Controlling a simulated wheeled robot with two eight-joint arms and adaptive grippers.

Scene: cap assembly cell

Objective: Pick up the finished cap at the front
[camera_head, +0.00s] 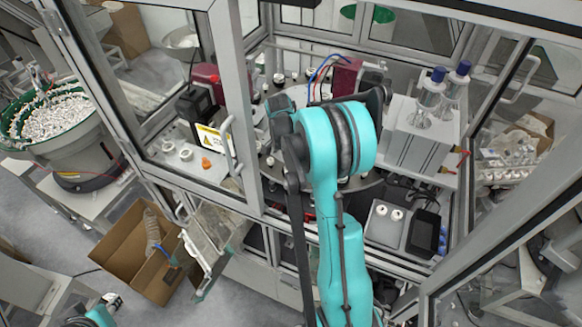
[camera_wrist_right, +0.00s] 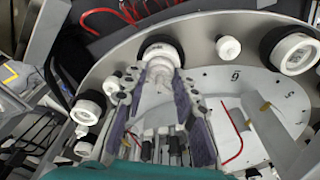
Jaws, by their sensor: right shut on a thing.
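In the right wrist view, my right gripper (camera_wrist_right: 158,84) is shut on a white cap (camera_wrist_right: 160,57), with a finger on either side of it. In the head view, my teal right arm reaches into the cell and hides the right gripper and the held cap.
More white caps sit in black holders around the rim, one at the right (camera_wrist_right: 295,54) and one at the left (camera_wrist_right: 88,106). The metal cell frame (camera_head: 232,90) stands close to my arm. A cardboard box (camera_head: 140,252) is on the floor, and a green-rimmed bowl feeder (camera_head: 75,150) stands left.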

